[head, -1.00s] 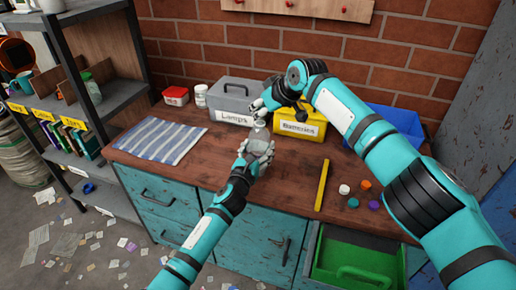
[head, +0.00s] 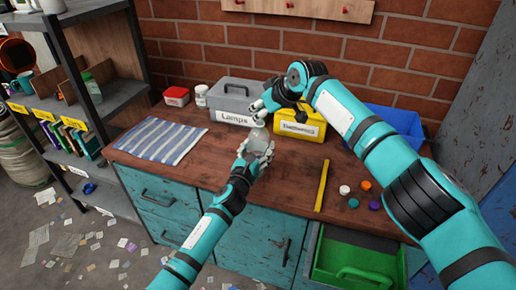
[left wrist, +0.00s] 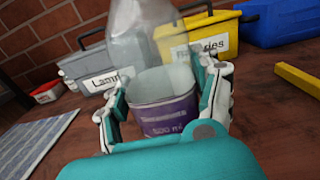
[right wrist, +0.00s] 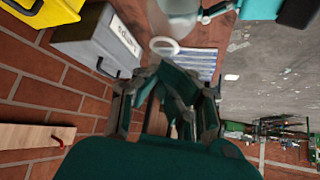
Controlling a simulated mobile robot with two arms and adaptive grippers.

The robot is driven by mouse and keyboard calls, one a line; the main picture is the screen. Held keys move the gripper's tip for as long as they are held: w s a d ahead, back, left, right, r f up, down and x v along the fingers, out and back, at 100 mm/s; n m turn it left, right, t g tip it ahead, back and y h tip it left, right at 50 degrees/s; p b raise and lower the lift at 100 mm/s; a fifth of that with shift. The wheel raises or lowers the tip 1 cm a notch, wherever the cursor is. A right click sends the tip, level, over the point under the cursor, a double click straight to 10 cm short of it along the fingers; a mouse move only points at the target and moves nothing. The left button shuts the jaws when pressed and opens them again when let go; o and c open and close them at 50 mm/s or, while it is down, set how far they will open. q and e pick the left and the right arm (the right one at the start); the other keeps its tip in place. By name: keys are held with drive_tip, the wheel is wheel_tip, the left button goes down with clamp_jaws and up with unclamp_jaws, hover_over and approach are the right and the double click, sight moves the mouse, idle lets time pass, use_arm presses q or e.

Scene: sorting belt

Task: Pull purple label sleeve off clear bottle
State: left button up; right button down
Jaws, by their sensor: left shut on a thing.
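The clear bottle (left wrist: 145,35) stands tilted in my left gripper (head: 259,147), above the bench. The purple label sleeve (left wrist: 165,118) sits between the left fingers in the left wrist view, around the bottle's lower part, with clear plastic rising above its top edge. My left gripper is shut on the sleeved bottle. My right gripper (head: 257,109) is just above the bottle's top in the head view. In the right wrist view its fingers (right wrist: 172,92) are close together, and their opening is unclear. A pale ring and clear plastic (right wrist: 166,46) show beyond them.
Behind the hands stand a grey Lamps box (head: 228,98), a yellow batteries box (head: 310,133) and a blue bin (head: 395,122). A striped cloth (head: 160,142) lies left. A yellow bar (head: 321,186) and several caps lie right. An open green drawer (head: 350,262) is below.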

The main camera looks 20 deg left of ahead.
sight(258, 141)
use_arm(q)
drive_tip(key=shift+a, duration=0.1)
use_arm(e)
drive_tip(key=shift+d+f, duration=0.25)
drive_tip(key=shift+f, duration=0.45)
use_arm(q)
drive_tip(key=o, duration=0.5)
drive_tip(key=shift+c, duration=1.5)
drive_tip(key=shift+r, duration=0.2)
drive_tip(key=shift+w+r, duration=0.1)
drive_tip(key=shift+r, duration=1.3)
drive_tip(key=shift+f, duration=0.1)
use_arm(e)
drive_tip(key=shift+r, duration=0.15)
use_arm(q)
drive_tip(key=shift+f, duration=0.15)
use_arm(e)
drive_tip(key=shift+w+a+r, duration=0.1)
drive_tip(key=shift+a+r, duration=0.05)
drive_tip(key=shift+r, duration=0.4)
